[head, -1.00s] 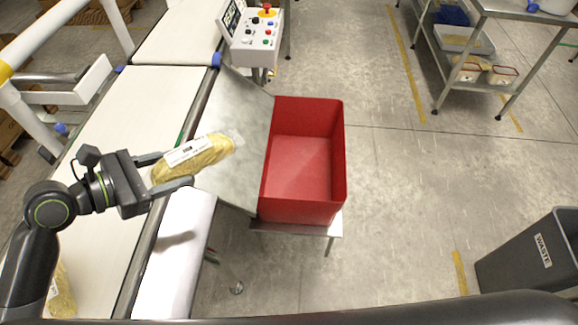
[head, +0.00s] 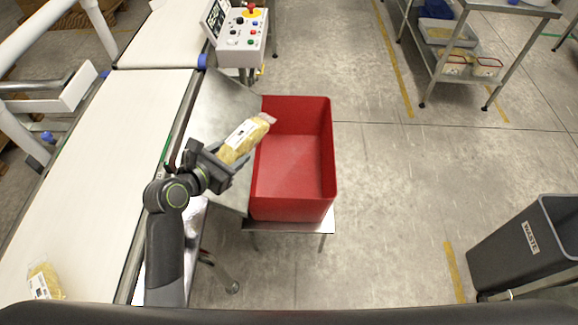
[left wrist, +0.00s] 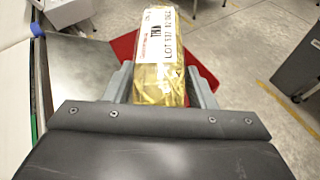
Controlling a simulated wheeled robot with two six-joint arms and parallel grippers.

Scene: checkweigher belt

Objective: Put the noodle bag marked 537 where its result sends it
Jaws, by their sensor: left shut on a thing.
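My left gripper (head: 232,150) is shut on a yellow noodle bag (head: 250,136) with a white label. It holds the bag tilted in the air, over the metal chute and the left edge of the red bin (head: 328,150). In the left wrist view the bag (left wrist: 160,75) sits between both fingers; its label has a lot line that seems to read 537, partly hard to read. The red bin looks empty in the part that shows. A second noodle bag (head: 45,282) lies on the white belt (head: 90,200) at the lower left. My right gripper is not in view.
A sloping metal chute (head: 222,105) joins the belt to the bin. A control box (head: 243,35) with a tilted screen (head: 215,18) stands behind. A grey waste bin (head: 520,245) is at right, a shelf trolley (head: 470,50) at back right. The floor between is clear.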

